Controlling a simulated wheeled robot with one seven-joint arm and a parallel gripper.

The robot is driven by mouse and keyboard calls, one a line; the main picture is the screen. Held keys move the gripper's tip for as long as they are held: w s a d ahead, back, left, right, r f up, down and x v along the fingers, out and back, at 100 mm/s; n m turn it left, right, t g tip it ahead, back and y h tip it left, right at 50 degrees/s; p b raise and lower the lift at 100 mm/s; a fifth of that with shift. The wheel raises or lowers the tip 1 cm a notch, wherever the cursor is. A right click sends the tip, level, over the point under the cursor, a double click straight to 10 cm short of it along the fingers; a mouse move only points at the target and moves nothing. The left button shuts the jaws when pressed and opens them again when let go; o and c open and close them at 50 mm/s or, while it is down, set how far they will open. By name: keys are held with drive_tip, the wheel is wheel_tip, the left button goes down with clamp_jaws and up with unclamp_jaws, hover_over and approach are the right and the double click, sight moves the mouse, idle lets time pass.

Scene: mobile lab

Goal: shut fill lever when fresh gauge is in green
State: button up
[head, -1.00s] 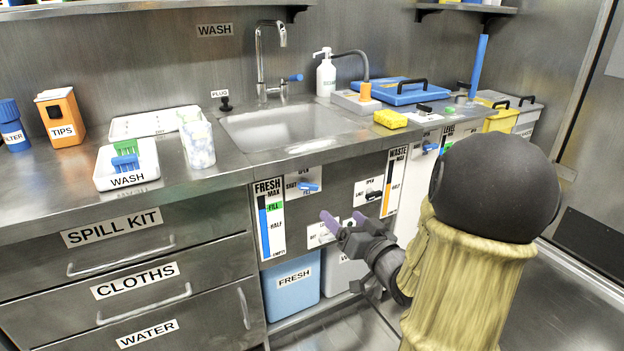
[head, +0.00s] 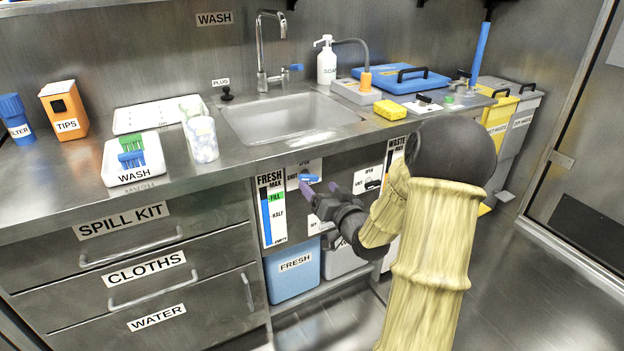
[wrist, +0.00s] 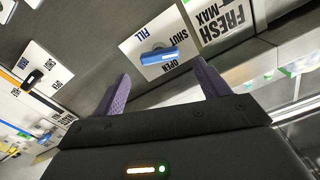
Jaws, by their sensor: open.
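The fresh gauge (head: 265,215) is a white strip on the cabinet front under the sink. Its blue column reaches about the green FILL band, but the exact top is too small to read. In the wrist view, the lever (wrist: 162,57) lies ahead, between and beyond the fingertips (wrist: 161,70), apparently untouched. The gauge's upper part (wrist: 222,22) also shows there.
A second lever plate (head: 368,180) and the waste gauge (head: 392,155) are to the right, partly behind my arm. A blue FRESH tank (head: 293,275) stands below. The counter edge overhangs the levers. Drawers (head: 140,270) are at the left.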

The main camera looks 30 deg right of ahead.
sight(311, 178)
drive_tip(key=w, duration=0.5)
drive_tip(key=shift+w+a, duration=0.1)
